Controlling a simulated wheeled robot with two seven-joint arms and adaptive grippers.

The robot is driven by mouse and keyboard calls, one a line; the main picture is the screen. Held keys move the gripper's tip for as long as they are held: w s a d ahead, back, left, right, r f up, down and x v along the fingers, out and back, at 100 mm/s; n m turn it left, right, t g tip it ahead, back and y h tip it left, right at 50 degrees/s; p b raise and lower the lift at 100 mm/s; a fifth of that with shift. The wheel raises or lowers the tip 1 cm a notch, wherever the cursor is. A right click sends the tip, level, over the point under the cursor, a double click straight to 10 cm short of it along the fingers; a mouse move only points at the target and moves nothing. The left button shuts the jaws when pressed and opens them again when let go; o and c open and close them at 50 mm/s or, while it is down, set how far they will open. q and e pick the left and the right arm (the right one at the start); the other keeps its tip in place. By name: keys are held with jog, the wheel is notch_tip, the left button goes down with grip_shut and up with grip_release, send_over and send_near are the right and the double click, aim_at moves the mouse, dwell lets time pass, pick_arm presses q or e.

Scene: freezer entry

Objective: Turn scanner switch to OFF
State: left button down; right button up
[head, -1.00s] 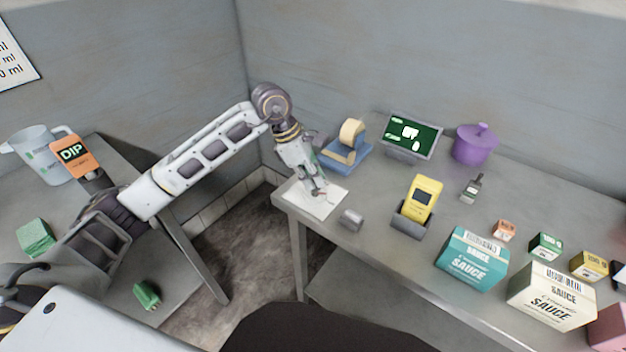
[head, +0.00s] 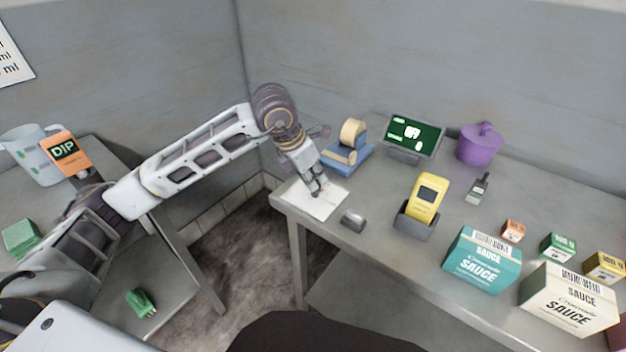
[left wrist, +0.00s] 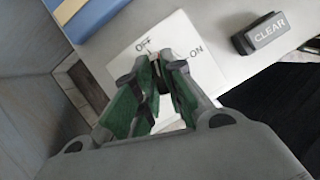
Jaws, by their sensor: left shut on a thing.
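The scanner switch is on a white plate (head: 303,203) at the left front corner of the right-hand table. In the left wrist view the plate (left wrist: 181,30) carries the labels OFF and ON. My left gripper (head: 318,193) points down over the plate. In the left wrist view its green-padded fingers (left wrist: 160,72) are closed around a small dark part at the plate, which I take to be the switch knob; the fingers mostly hide it, so its setting cannot be read. A yellow scanner (head: 428,196) stands in a grey cradle (head: 415,226). My right gripper is not in view.
A grey CLEAR block (left wrist: 264,33) sits close to the plate, also in the head view (head: 353,221). A blue tape dispenser (head: 350,158) stands behind the plate. A monitor (head: 412,137), purple pot (head: 478,147) and sauce boxes (head: 483,262) stand further right.

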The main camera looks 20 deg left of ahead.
pick_arm(q)
jog(key=shift+n+t+y+b, duration=0.3)
jog(key=shift+n+b, duration=0.15)
jog(key=shift+n, duration=0.55)
jog(key=shift+d+n+y+b, duration=0.1)
jog(key=shift+n+y+b, duration=0.35)
jog(key=shift+n, duration=0.55)
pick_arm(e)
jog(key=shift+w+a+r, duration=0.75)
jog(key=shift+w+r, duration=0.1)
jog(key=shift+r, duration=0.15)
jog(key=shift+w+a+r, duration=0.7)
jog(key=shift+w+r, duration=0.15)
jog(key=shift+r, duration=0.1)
pick_arm(q)
jog(key=c, duration=1.5)
grip_release()
jog(key=v, duration=1.2)
jog(key=shift+s, duration=0.15)
